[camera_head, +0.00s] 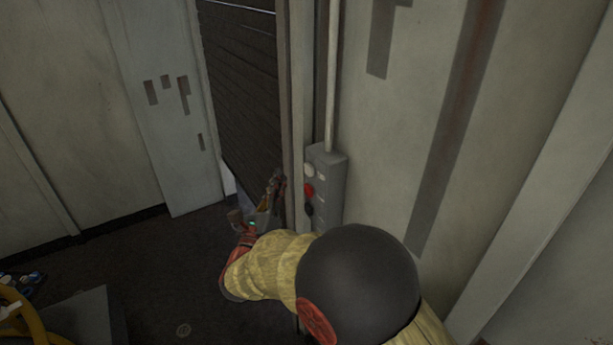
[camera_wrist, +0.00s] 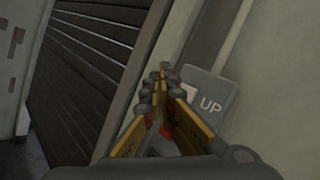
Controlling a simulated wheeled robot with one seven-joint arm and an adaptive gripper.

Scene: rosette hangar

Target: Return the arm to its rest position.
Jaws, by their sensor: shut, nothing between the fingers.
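My gripper (camera_head: 277,182) is at the end of my outstretched arm, just left of a grey control box (camera_head: 330,188) in the head view. In the wrist view, my gripper (camera_wrist: 164,72) has its yellow and black fingers together, with nothing held between them. The fingers overlap the left part of the control box (camera_wrist: 220,92) there, beside the "UP" label. Whether they touch the box cannot be told. A bit of red shows behind the fingers.
The box has white, red and black buttons and hangs by the frame of a dark slatted shutter (camera_head: 240,85). A pipe (camera_head: 332,75) rises from it. Pale walls stand at both sides. A grey block (camera_head: 85,318) and yellow tubing (camera_head: 28,318) are at the lower left. Dark floor (camera_head: 150,265) lies open between.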

